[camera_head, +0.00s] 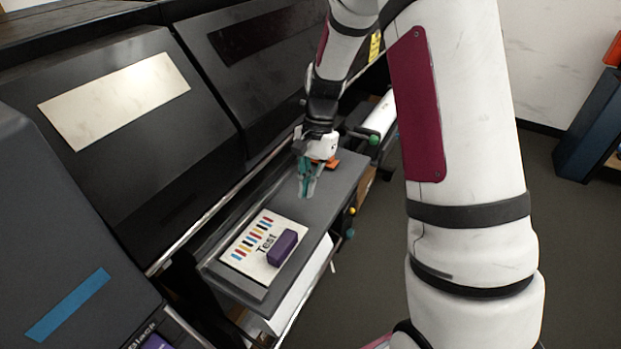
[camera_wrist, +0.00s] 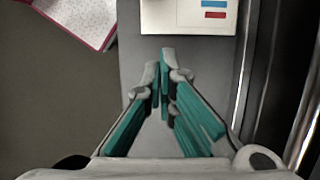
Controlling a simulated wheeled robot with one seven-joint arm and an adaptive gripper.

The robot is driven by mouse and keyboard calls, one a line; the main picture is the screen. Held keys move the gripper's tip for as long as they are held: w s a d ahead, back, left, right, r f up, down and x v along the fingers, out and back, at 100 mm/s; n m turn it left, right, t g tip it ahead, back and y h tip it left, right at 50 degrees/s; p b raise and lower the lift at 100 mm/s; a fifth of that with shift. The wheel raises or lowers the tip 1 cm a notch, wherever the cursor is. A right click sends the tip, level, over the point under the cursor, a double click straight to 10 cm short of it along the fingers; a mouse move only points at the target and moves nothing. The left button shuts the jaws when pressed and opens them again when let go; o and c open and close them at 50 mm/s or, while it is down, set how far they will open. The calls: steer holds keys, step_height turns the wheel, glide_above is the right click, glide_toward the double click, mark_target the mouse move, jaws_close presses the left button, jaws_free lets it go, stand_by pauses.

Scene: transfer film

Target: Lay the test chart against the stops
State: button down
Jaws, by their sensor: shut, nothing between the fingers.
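The test chart (camera_head: 262,243) is a white card with coloured bars and the word "Test". It lies on the near part of a dark grey shelf (camera_head: 325,205), and a purple block (camera_head: 284,248) sits on its right side. Its edge also shows at the top of the wrist view (camera_wrist: 170,18), with a blue and a red bar. My gripper (camera_head: 306,190), with green finger pads, points down over the shelf beyond the chart. It is shut and empty, its tips (camera_wrist: 160,62) apart from the card. I cannot clearly make out the stops.
Dark machine panels (camera_head: 120,100) rise along the shelf's left side. An orange piece (camera_head: 334,160) lies at the shelf's far end, near a green knob (camera_head: 374,139).

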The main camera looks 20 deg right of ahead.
mark_target(296, 228)
steer(key=x, duration=0.5)
steer(key=shift+s+a+f+p, duration=0.1)
steer(key=shift+f+p, duration=0.05)
steer(key=shift+p, duration=0.2)
steer(key=s+a, duration=0.1)
steer(key=s+a+p, duration=0.1)
steer(key=shift+a+f, duration=0.15)
steer(key=shift+a, duration=0.15)
steer(key=shift+s+a+f, duration=0.1)
steer(key=shift+s+a, duration=0.05)
steer(key=shift+a, duration=0.25)
